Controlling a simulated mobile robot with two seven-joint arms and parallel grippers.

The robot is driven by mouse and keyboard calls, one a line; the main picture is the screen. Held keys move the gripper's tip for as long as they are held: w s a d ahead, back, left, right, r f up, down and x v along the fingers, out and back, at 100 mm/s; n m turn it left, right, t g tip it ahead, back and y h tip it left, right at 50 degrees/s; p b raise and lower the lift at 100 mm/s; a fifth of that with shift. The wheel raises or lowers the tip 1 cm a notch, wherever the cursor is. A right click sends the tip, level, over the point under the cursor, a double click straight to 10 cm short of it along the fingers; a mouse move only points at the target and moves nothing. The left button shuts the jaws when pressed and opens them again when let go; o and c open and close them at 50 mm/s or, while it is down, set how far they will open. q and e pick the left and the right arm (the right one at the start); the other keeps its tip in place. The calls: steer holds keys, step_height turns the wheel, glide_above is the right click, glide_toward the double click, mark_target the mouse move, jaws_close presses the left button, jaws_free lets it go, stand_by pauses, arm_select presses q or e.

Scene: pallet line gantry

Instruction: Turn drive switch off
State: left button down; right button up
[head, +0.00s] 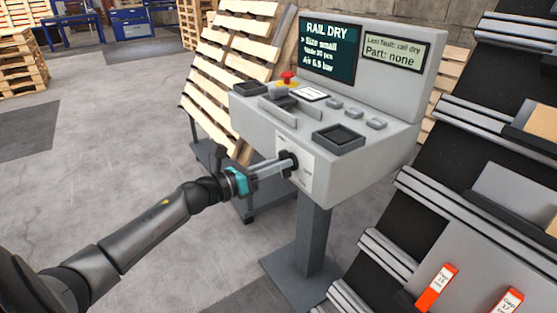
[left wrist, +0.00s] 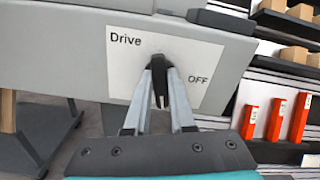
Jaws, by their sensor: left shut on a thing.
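The drive switch is a black knob (head: 291,160) on the front face of the grey control console (head: 375,160). In the left wrist view the knob (left wrist: 158,72) stands on a white plate (left wrist: 205,62) reading "Drive" at upper left and "OFF" at right. The knob looks roughly upright there, not pointing at "OFF". My left gripper (head: 284,165) reaches it from the left and is shut on the knob. In the left wrist view its two fingers (left wrist: 160,88) close around the knob's sides. My right gripper is in neither view.
The console top holds a red button (head: 288,77), black trays (head: 338,138) and grey buttons (head: 354,114) below a "RAIL DRY" screen (head: 329,48). Wooden pallets (head: 229,59) lean behind. A shelf rack with orange boxes (head: 437,288) stands close at right. Open floor lies left.

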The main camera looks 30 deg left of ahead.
arm_select(q)
steer(key=shift+w+a+f+n+p, duration=0.1)
steer(key=shift+n+p, duration=1.2)
steer(key=shift+n, duration=1.25)
steer(key=shift+s+a+f+n+p, duration=0.15)
steer(key=shift+n+p, duration=1.15)
steer(key=shift+n, duration=1.2)
steer(key=shift+w+d+f+n+p, duration=0.15)
steer(key=shift+n+p, duration=1.15)
steer(key=shift+n, duration=1.25)
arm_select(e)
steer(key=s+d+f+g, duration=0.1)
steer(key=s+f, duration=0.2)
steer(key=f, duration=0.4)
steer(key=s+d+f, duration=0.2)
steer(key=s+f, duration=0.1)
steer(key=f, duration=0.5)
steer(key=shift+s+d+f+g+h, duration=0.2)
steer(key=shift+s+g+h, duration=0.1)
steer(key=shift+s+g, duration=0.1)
arm_select(q)
steer(key=shift+a, duration=0.1)
steer(key=c, duration=0.8)
jaws_free()
steer(key=shift+o, duration=0.2)
